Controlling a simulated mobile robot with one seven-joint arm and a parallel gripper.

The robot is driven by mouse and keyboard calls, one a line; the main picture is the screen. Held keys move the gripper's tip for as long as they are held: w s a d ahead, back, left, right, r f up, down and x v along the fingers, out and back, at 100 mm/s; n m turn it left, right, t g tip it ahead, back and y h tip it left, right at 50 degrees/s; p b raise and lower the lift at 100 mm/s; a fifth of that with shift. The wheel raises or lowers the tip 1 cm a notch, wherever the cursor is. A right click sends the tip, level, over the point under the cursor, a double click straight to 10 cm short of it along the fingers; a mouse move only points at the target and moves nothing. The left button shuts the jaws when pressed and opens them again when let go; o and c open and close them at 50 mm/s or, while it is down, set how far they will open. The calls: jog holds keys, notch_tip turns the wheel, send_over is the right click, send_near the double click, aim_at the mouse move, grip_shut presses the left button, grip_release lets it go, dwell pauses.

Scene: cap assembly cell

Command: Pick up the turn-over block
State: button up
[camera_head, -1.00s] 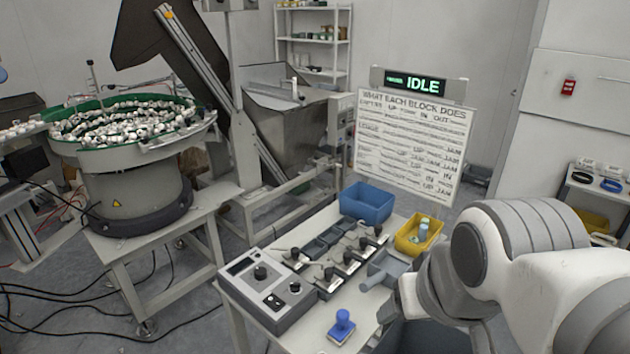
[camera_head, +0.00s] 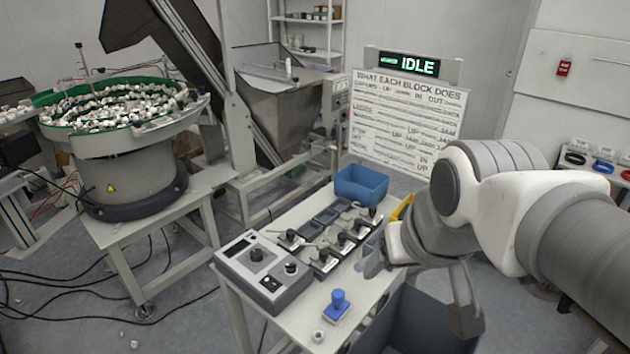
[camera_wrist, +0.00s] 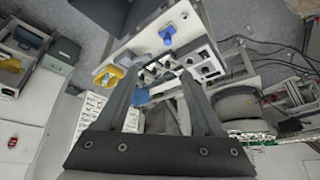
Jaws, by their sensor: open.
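I cannot tell which one is the turn-over block. The row also shows in the wrist view (camera_wrist: 158,70), partly seen between the fingers. My gripper (camera_wrist: 160,72) is open and empty, with its two fingers apart and pointing toward the bench from some distance. In the head view my own wrist hides much of the gripper and the bench's right side.
A control box (camera_head: 262,270) sits left of the row. A blue bin (camera_head: 361,183) stands behind it; a yellow bin (camera_wrist: 108,76) is beside it. A blue-handled stamp (camera_head: 337,305) is at the front. A sign (camera_head: 408,118) and IDLE display (camera_head: 408,64) stand behind.

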jog(key=w+r+p, duration=0.1)
jog(key=w, duration=0.7)
jog(key=g+p, duration=0.1)
jog(key=p, duration=0.4)
send_over(343, 235)
jog(key=s, duration=0.2)
notch_tip(343, 235, down, 25)
jog(key=shift+s+p+x, duration=0.1)
jog(key=shift+p+x, duration=0.15)
jog(key=shift+x, duration=1.1)
jog(key=shift+s+p+x, duration=0.15)
jog(key=shift+p+x, duration=0.1)
jog(key=shift+x, duration=1.05)
jog(key=shift+f, duration=0.1)
grip_shut()
